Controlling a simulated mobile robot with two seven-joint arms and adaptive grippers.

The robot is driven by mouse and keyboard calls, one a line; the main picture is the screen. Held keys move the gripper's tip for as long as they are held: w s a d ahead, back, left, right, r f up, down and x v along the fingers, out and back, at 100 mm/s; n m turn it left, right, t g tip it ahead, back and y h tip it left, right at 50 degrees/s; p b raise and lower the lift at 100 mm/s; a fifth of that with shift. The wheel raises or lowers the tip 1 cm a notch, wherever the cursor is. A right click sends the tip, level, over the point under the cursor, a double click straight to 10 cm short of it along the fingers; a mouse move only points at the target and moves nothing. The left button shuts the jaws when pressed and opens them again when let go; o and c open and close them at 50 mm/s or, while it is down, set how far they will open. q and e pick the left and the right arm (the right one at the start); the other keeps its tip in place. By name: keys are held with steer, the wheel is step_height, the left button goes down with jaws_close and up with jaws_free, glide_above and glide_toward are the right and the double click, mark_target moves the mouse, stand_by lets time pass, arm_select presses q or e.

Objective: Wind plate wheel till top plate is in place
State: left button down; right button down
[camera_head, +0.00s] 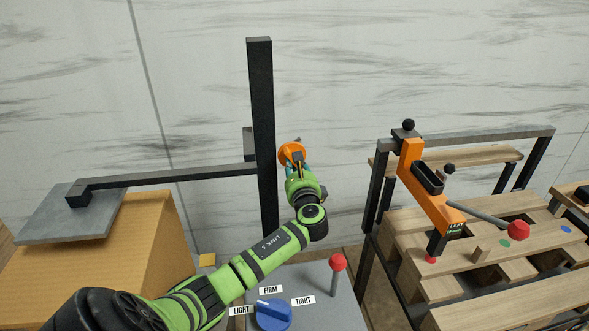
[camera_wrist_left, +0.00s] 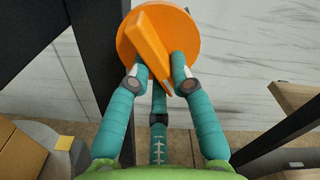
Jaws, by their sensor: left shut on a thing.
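The orange plate wheel (camera_head: 291,153) is on the side of the tall black post (camera_head: 262,120). In the left wrist view it is a round orange disc (camera_wrist_left: 183,35) with a raised orange bar (camera_wrist_left: 158,50) across it. My left gripper (camera_head: 296,165) has its teal fingers shut on this bar (camera_wrist_left: 160,72). The grey top plate (camera_head: 72,212) hangs from a black arm (camera_head: 175,175) that runs left from the post. The plate is over the cardboard box (camera_head: 145,240), at its top; whether it touches cannot be told. My right gripper is not in view.
A blue dial (camera_head: 273,315) with LIGHT, FIRM and TIGHT labels and a red-knobbed lever (camera_head: 337,262) are on the grey base below. At right, an orange tool (camera_head: 425,180) is on a rail (camera_head: 480,138) above a wooden pallet (camera_head: 500,250). A marble wall is behind.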

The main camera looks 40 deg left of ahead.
arm_select(q)
steer(key=shift+n, duration=0.3)
stand_by(0.4)
steer(key=c, duration=1.1)
jaws_free()
steer(key=shift+r, duration=0.1)
